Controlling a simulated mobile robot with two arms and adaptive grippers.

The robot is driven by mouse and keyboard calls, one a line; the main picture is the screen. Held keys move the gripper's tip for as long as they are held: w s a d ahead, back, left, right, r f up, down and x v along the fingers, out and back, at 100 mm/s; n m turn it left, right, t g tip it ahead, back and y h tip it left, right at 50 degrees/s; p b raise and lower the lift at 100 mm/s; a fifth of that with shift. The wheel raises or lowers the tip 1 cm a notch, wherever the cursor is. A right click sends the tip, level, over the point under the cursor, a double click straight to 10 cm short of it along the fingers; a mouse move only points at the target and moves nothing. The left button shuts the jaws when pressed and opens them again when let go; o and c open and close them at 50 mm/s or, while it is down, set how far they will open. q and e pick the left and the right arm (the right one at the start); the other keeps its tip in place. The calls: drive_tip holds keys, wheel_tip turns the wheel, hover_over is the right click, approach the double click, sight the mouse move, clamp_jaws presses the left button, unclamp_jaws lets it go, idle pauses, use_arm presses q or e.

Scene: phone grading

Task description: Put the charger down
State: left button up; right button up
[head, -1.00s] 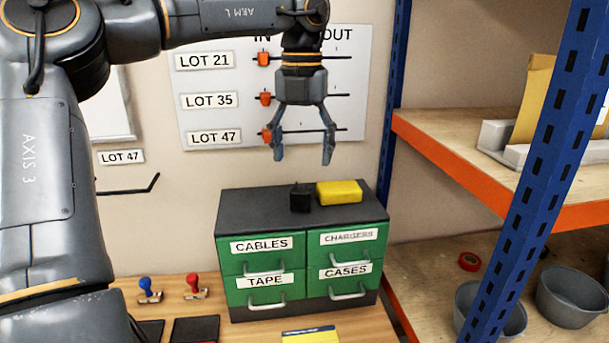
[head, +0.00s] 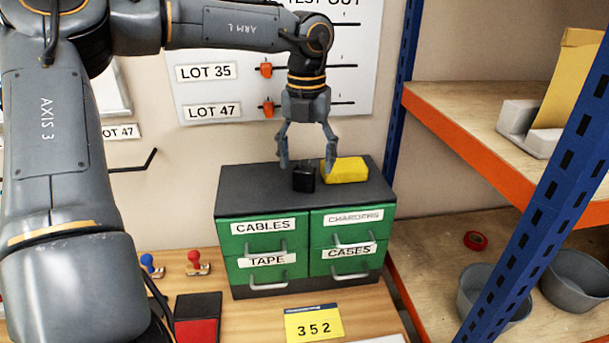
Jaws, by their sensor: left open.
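The charger, a small black block (head: 304,179), stands on the dark top of the green drawer cabinet (head: 245,196). My left gripper (head: 307,168) is open, pointing down, with its fingers around or just above the charger. I cannot tell whether a finger touches it. The right fingertip is close to a yellow block (head: 346,170) beside the charger. The cabinet's drawers are labelled CABLES, CHARGERS, TAPE and CASES, and all look shut. My right gripper is not in view.
A blue and orange shelf rack (head: 470,151) stands to the right, with grey bowls (head: 575,280) and red tape (head: 475,240). The cabinet top's left part is clear.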

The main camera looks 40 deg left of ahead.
sight(304, 170)
use_arm(q)
drive_tip(key=f+p, duration=0.1)
drive_tip(key=f, duration=0.1)
drive_tip(key=f+p, duration=0.1)
drive_tip(key=f, duration=0.1)
drive_tip(key=shift+a+f, duration=0.1)
drive_tip(key=shift+a, duration=0.3)
drive_tip(key=shift+w+f, duration=0.1)
drive_tip(key=shift+f, duration=0.25)
drive_tip(key=shift+r, duration=0.1)
drive_tip(key=shift+c, duration=0.8)
drive_tip(key=c, duration=1.1)
